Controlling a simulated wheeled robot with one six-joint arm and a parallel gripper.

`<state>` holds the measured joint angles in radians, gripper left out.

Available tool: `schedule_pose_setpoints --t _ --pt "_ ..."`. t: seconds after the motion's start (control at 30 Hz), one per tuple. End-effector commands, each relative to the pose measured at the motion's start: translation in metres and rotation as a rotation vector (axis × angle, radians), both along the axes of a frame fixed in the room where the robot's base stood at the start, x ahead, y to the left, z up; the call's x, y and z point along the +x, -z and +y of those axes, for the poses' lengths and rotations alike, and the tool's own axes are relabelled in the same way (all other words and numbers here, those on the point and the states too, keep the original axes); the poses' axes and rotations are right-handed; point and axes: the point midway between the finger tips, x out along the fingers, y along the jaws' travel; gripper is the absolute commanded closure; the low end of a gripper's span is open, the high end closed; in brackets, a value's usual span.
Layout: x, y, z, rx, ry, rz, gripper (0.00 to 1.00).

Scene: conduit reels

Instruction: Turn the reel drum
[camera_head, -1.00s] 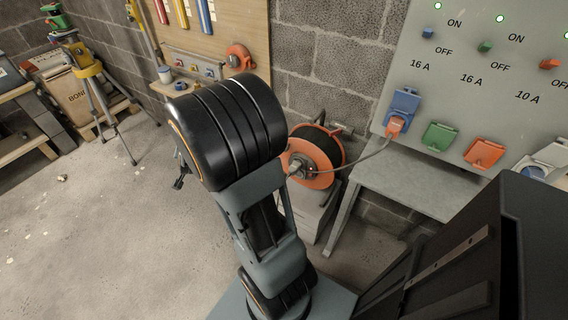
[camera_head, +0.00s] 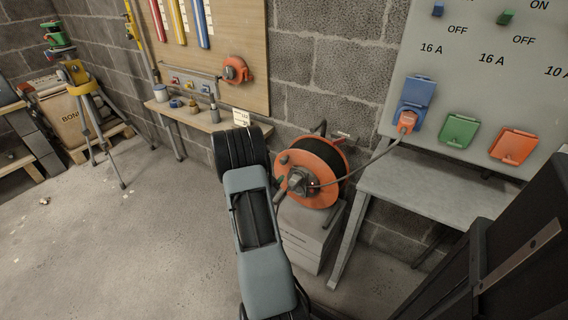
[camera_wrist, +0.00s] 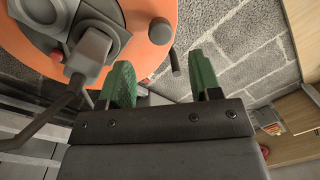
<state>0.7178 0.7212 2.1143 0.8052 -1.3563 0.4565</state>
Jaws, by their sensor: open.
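The cable reel with an orange flange (camera_head: 322,197) and a dark drum stands on a grey drawer box beside the workbench. A grey plug (camera_head: 297,182) sits at its centre, and its cable runs to the orange plug (camera_head: 407,121) at the blue wall socket. In the wrist view the orange flange (camera_wrist: 40,52) fills the upper left, with the grey plug (camera_wrist: 90,52) on it. A dark handle (camera_wrist: 175,62) sticks out near the flange's right edge. My gripper (camera_wrist: 163,82) has green fingers, open, with the handle seen beyond the gap; no contact is visible. The head view hides the gripper behind my arm.
The grey workbench (camera_head: 425,192) stands right of the reel under the socket panel (camera_head: 485,85). The drawer box (camera_head: 304,235) is under the reel. A wooden shelf (camera_head: 190,121) with small jars is at the back left.

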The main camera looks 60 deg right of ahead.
Motion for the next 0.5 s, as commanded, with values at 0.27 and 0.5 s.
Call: schedule_pose_setpoints --t 0.27,0.5 --pt "0.003 0.002 -0.05 0.0 0.001 -0.002 0.42" --pt "0.006 0.001 -0.075 0.0 -0.001 -0.001 0.42"
